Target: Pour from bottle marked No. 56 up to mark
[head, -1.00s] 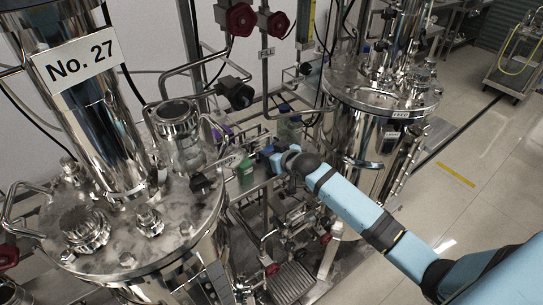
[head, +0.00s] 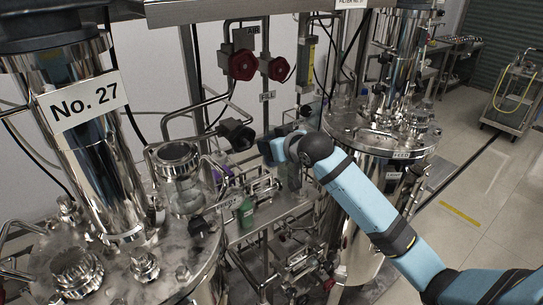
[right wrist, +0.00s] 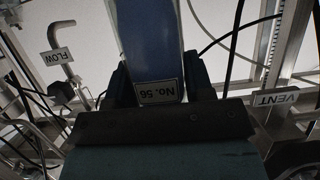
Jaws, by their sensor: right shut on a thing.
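My right gripper (right wrist: 160,88) is shut on a blue bottle (right wrist: 150,40) with a white label reading "No. 56", upside down in the right wrist view. In the head view my right gripper (head: 275,148) is small and dark at the end of the light-blue arm, above the shelf between the two tanks. The bottle is hard to make out there. A clear, steel-rimmed vessel (head: 178,182) stands on the left tank's lid, left of the gripper. I cannot make out a fill mark. My left gripper is not in view.
The tank marked No. 27 (head: 85,105) is at left and another steel tank (head: 370,185) at right. A green bottle (head: 246,212) stands on the shelf. Pipes and red valve wheels (head: 241,63) crowd behind the gripper. Open floor (head: 470,190) lies at right.

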